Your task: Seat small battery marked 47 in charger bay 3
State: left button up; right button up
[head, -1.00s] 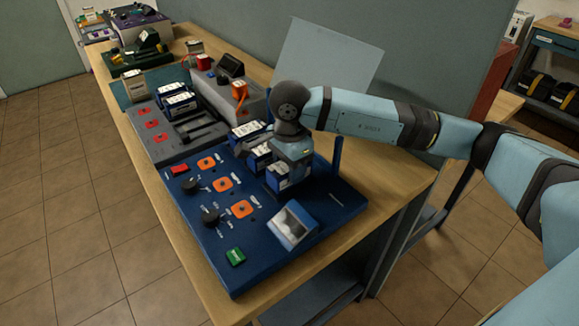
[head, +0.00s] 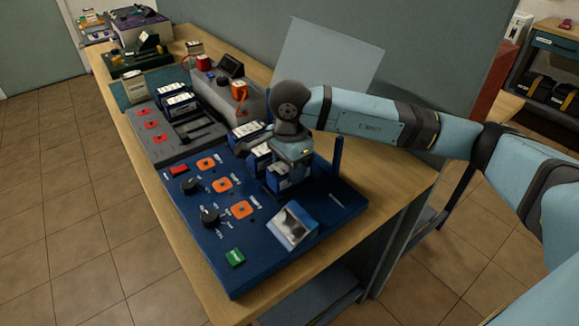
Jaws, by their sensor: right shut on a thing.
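A dark blue charger panel (head: 200,262) lies on the wooden bench, with orange squares, black knobs and a green button on top. My right gripper (head: 290,165) points down over the front end of this row. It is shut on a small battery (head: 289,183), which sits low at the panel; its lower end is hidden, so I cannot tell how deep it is. The number 47 is not readable. My left gripper is not in view.
A grey charger (head: 165,150) with blue batteries (head: 175,100) stands behind the blue panel. A grey unit with an orange handle (head: 239,90) is beside it. A blue post (head: 338,153) rises close to my right gripper. Bare bench (head: 395,182) lies at the right.

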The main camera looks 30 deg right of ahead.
jog(key=shift+f+b, duration=0.55)
jog(key=o, duration=1)
jog(key=shift+r, duration=0.1)
jog(key=shift+r+p, duration=0.55)
jog(key=shift+r, duration=0.4)
jog(key=shift+r+p, duration=2.05)
jog(key=shift+r, duration=2.45)
jog(key=shift+s+f, duration=0.1)
